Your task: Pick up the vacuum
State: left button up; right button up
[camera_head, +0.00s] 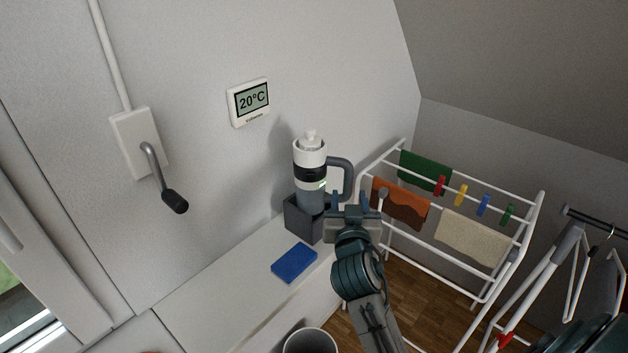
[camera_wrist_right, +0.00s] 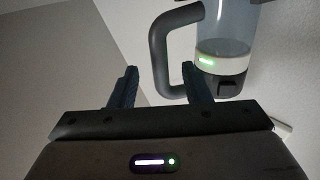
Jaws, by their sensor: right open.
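The vacuum (camera_head: 311,178) is a small upright handheld unit with a white top, a black band, a grey lower body and a dark loop handle on its right side. It stands in a dark grey holder (camera_head: 303,222) on the white ledge. My right gripper (camera_head: 350,198) is open just below and in front of the handle. In the right wrist view the vacuum (camera_wrist_right: 224,45) hangs at the upper right, and its handle (camera_wrist_right: 160,50) shows beyond and above the two apart fingertips (camera_wrist_right: 160,72). Nothing is between the fingers. My left gripper is not in view.
A blue sponge-like block (camera_head: 294,263) lies on the ledge (camera_head: 215,297) left of my right arm. A white drying rack (camera_head: 470,281) with cloths and coloured pegs stands at the right. A round container (camera_head: 310,333) is at the bottom. A crank handle (camera_head: 173,200) sticks out from the wall.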

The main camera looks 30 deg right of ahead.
aim_at(349, 184)
jog(key=shift+w+d, duration=0.15)
jog(key=shift+w, duration=0.15)
jog(key=shift+w+d+r+p, duration=0.1)
jog(key=shift+w+r+p, duration=0.1)
jog(key=shift+w+p, duration=0.1)
jog(key=x, duration=0.1)
jog(key=p+x, duration=0.2)
jog(key=x, duration=0.1)
jog(key=shift+d+r, duration=0.15)
jog(key=shift+r, duration=0.1)
jog(key=shift+w+d+f, duration=0.1)
jog(key=shift+w, duration=0.1)
jog(key=shift+c, duration=1)
grip_shut()
